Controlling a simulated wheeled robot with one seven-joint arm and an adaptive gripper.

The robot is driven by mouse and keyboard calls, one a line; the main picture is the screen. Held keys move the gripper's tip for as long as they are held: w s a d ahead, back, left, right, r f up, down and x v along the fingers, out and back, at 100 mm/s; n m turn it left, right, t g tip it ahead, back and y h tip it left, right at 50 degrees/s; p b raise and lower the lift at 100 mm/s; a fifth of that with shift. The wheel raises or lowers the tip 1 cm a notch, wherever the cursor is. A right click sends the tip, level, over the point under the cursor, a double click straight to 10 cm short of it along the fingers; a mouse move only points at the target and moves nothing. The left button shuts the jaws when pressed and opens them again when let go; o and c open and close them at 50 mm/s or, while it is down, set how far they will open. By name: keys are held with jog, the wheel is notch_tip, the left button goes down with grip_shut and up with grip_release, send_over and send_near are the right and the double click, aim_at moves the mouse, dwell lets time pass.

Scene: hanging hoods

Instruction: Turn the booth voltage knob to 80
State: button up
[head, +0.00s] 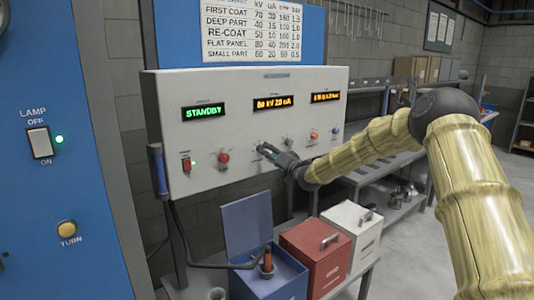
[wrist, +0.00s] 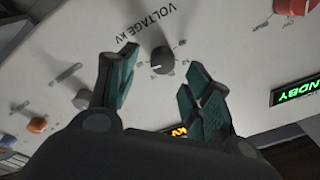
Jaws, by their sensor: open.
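The voltage knob (wrist: 162,60) is a dark round knob with a pale pointer mark, under the "VOLTAGE kV" label (wrist: 182,17) in the wrist view. My gripper (wrist: 160,70) is open, its teal-padded fingers on either side of the knob, with gaps showing beside it. I cannot tell how far the tips are from the panel face. In the head view my gripper (head: 268,151) reaches the panel (head: 245,172) and mostly hides the knob. The middle display (head: 273,103) shows an orange kV and uA line, its first digits blurred. The scale figures around the knob are too small to read.
The left display (head: 203,112) reads STANDBY. A red switch (head: 186,164), a red knob (head: 223,158) and an orange knob (head: 314,135) are on the panel. Blue (head: 267,285), red (head: 316,254) and white (head: 353,228) boxes stand below. A chart (head: 251,30) hangs above.

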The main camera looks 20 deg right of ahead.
jog(key=v, duration=0.9)
jog(key=shift+s, duration=0.1)
